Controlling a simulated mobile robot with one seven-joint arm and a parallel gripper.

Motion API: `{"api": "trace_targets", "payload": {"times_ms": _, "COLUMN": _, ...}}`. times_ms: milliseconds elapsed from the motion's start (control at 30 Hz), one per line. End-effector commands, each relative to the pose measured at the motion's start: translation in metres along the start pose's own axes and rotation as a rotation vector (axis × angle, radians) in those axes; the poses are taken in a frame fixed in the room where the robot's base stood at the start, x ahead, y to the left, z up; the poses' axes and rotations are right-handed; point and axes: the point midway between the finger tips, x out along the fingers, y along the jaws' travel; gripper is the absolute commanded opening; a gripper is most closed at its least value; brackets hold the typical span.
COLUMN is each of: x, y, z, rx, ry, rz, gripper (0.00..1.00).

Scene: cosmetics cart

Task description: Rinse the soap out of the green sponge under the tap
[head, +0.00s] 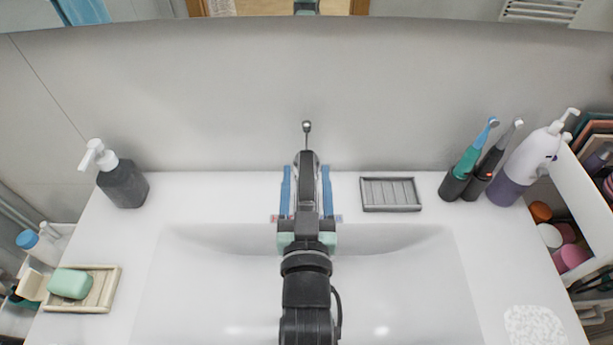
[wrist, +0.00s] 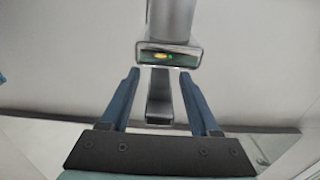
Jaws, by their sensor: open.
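My gripper (head: 306,168) is over the back of the basin, open, with its blue fingers on either side of the tap (head: 308,160) and nothing held. In the wrist view, my gripper (wrist: 160,73) has a gap between each finger and the tap (wrist: 168,52). A thin lever with a round knob (head: 307,127) rises behind the tap. No running water shows. A rounded green block (head: 70,284), which looks like the sponge, lies on a beige slatted dish (head: 103,291) at the left, far from my gripper. I cannot tell if it holds soap.
A dark pump bottle (head: 123,184) stands back left. An empty grey soap dish (head: 391,194) lies right of the tap. Two electric toothbrushes (head: 470,160) and a white-purple pump bottle (head: 525,165) stand back right. A white speckled patch (head: 535,325) lies front right. The white basin (head: 410,290) looks empty.

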Motion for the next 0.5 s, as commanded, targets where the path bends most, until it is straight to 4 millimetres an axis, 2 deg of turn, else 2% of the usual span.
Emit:
{"api": "trace_targets", "payload": {"times_ms": 67, "x": -0.0002, "y": 0.0000, "z": 0.0000, "rx": 0.000, "ry": 0.000, "rz": 0.000, "gripper": 0.62}}
{"api": "trace_targets", "payload": {"times_ms": 400, "x": -0.0004, "y": -0.0001, "z": -0.0001, "rx": 0.000, "ry": 0.000, "rz": 0.000, "gripper": 0.01}}
{"api": "trace_targets", "payload": {"times_ms": 500, "x": -0.0004, "y": -0.0002, "z": -0.0001, "rx": 0.000, "ry": 0.000, "rz": 0.000, "gripper": 0.00}}
